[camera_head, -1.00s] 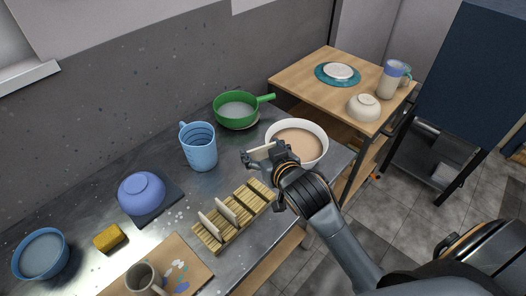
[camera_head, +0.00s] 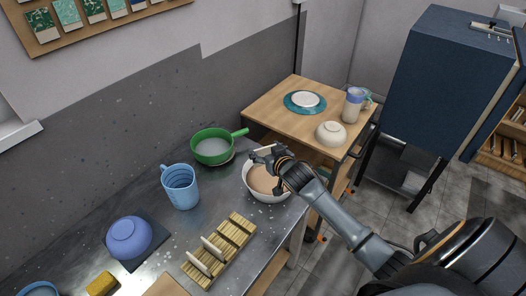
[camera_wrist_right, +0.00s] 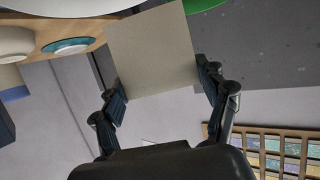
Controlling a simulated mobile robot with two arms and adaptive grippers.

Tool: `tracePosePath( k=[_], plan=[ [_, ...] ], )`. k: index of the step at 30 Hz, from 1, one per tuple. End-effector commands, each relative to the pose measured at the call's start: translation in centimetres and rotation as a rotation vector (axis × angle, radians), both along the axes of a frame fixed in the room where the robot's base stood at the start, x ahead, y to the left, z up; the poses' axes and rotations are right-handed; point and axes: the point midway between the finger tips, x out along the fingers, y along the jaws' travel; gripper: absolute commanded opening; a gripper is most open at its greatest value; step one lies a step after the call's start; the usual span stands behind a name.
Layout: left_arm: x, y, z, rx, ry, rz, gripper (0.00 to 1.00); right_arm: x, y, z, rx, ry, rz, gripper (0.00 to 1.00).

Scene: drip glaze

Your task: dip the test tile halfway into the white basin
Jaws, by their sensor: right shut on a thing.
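My right gripper (camera_head: 266,157) is shut on a flat pale test tile (camera_head: 264,148). It holds the tile above the far part of the white basin (camera_head: 249,189). The basin holds a brownish liquid and stands at the right end of the metal table. The gripper covers part of the basin. In the right wrist view the square tile (camera_wrist_right: 152,50) sits between the two fingers (camera_wrist_right: 160,88), plain beige on the face that shows. My left gripper is not in view.
A green pan (camera_head: 212,147) and a blue jug (camera_head: 181,187) stand left of the basin. A slotted wooden rack (camera_head: 223,250) with two pale tiles lies in front. A blue bowl (camera_head: 129,238) is further left. A wooden side table (camera_head: 268,105) stands behind.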

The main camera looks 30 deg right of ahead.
Motion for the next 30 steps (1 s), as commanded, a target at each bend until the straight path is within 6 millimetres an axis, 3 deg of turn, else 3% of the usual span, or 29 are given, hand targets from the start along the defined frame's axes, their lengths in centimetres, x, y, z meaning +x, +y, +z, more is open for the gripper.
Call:
tracePosePath(
  k=[6, 27, 30],
  plan=[
    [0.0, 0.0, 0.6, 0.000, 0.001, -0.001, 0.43, -0.1, 0.1, 0.2, 0.002, -0.002, 0.000, 0.24],
    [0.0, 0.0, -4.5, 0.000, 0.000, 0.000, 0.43, -0.1, 0.1, -7.1, 0.001, -0.002, 0.000, 0.24],
    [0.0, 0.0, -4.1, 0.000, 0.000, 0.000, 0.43, -0.1, 0.0, -6.7, 0.000, -0.003, 0.000, 0.24]
  ],
)
